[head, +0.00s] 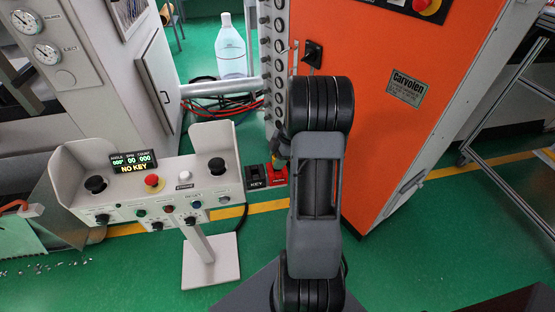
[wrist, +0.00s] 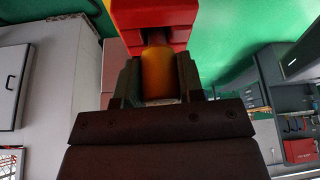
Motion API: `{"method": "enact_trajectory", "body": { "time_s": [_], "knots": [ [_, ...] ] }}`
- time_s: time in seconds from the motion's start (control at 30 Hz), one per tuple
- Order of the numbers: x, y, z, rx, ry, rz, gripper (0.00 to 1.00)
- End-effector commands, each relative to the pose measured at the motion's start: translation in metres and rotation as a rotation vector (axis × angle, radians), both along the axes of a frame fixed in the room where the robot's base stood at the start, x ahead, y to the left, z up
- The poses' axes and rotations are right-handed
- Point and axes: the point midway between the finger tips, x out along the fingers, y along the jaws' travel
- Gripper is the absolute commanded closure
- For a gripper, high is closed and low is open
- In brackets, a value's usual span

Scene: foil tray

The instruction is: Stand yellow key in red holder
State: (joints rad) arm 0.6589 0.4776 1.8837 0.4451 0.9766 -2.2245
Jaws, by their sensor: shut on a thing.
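The yellow key (wrist: 158,75) is held between the two fingers of my gripper (wrist: 158,68) in the wrist view, and its far end meets a dark recess in the red holder (wrist: 150,18). How deep the key sits there I cannot tell. My arm hides much of my gripper there.
A black holder marked KEY (head: 256,178) stands directly left of the red one. The grey console (head: 150,195) carries buttons, two side guards and a display (head: 133,162) reading NO KEY. An orange cabinet (head: 400,50) stands close behind my arm.

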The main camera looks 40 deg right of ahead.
Motion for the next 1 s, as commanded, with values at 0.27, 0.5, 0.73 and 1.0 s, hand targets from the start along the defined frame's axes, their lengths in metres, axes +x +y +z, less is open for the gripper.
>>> {"method": "enact_trajectory", "body": {
  "time_s": [0.27,0.5,0.73,1.0],
  "knots": [
    [0.0,0.0,0.0,0.0,0.0,0.0,0.4],
    [0.0,0.0,0.0,0.0,0.0,0.0,0.35],
    [-0.001,-0.007,0.015,-0.002,-0.004,-0.001,0.35],
    [-0.007,-0.027,0.065,-0.004,-0.005,-0.001,0.35]
  ]
}}
